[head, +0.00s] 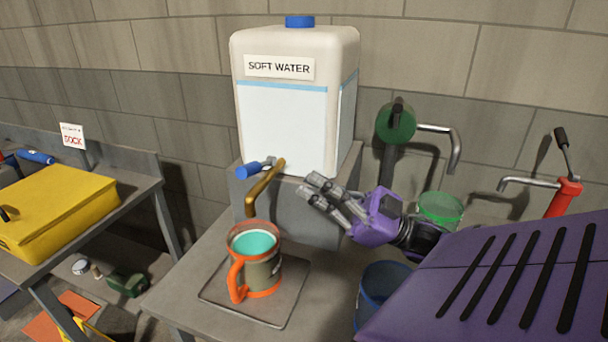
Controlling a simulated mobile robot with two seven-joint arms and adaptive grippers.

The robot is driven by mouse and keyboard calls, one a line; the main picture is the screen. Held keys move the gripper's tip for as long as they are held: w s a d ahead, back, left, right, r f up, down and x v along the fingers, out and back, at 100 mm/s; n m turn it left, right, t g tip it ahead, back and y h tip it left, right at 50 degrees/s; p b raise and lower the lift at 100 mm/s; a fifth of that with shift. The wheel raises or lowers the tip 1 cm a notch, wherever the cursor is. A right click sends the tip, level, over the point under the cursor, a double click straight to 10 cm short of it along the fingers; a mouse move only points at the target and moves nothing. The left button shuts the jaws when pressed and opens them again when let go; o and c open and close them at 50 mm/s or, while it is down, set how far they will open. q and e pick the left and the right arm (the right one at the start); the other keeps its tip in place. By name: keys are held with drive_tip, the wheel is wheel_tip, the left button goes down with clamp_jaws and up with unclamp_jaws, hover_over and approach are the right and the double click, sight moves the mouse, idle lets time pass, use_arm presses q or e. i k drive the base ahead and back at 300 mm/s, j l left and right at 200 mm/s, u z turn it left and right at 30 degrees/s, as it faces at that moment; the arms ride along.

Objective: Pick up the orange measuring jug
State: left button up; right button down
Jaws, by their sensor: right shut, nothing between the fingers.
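The orange measuring jug (262,276) stands upright on a dark flat tray (224,303) on the grey bench. Its orange handle faces the front left, and pale green-blue liquid shows inside. A brass spout (265,186) from the water container ends just above the jug. My right gripper (316,187), on a purple arm, is to the upper right of the jug, near the tap and in front of the container's grey stand. Its fingers are closed with nothing between them, and it is apart from the jug. My left gripper is out of view.
A white "SOFT WATER" container (284,120) with a blue tap handle (254,169) stands behind the jug. A blue bucket (379,288) and a green bucket (440,207) are to the right. A yellow case (62,208) lies on the left bench. The bench left of the tray is clear.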

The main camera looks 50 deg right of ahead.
sight(253, 246)
drive_tip(key=k+j, duration=0.45)
drive_tip(key=j, duration=0.25)
drive_tip(key=k+j, duration=0.25)
drive_tip(key=j, duration=0.1)
